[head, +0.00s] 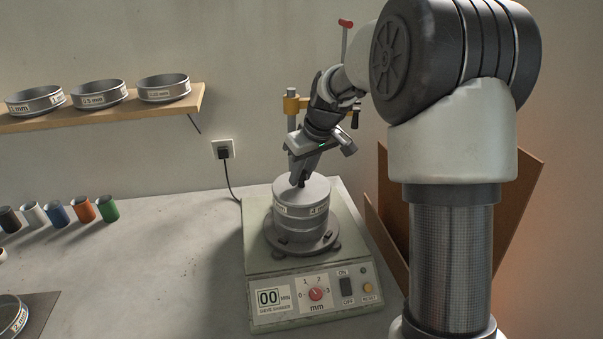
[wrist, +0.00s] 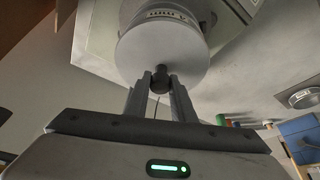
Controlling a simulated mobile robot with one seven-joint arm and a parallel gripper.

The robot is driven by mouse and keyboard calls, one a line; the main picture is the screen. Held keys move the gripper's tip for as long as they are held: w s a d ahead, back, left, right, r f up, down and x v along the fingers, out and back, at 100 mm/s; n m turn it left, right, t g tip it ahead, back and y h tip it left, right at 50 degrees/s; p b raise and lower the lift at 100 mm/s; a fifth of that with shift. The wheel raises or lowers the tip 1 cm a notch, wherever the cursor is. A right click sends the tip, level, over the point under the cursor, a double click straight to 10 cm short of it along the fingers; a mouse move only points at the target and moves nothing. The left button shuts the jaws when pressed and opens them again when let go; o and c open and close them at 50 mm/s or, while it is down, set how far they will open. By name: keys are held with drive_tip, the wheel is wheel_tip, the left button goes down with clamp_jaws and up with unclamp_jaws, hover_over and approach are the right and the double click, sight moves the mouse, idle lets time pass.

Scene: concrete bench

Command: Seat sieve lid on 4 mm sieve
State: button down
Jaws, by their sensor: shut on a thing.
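The sieve lid (head: 316,189) is a pale round disc at the top of the sieve stack on the shaker. My gripper (head: 299,181) is above it, fingers pointing down, shut on its dark knob; the wrist view shows the knob between the two fingertips (wrist: 160,77) and the lid's pale disc (wrist: 150,50) beyond. The 4 mm sieve (head: 318,210) is a metal ring with a white label, under the lid in the stack. The lid looks level and lined up with it. I cannot tell whether a thin gap is left between them.
The sieve shaker (head: 262,262) has a control panel in front and a clamp post (head: 292,112) behind. Labelled sieves stand on a wall shelf (head: 120,108). Several coloured cups (head: 83,209) stand at left. A brown board (head: 393,225) leans at right. The middle bench is clear.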

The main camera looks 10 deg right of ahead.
drive_tip(key=c, duration=1.4)
unclamp_jaws()
drive_tip(key=shift+c, duration=0.2)
drive_tip(key=shift+r, duration=0.1)
drive_tip(key=v, duration=1.7)
drive_tip(key=shift+s+p, duration=0.15)
drive_tip(key=shift+p, duration=0.2)
drive_tip(key=shift+d+r, duration=0.1)
drive_tip(key=shift+d, duration=0.05)
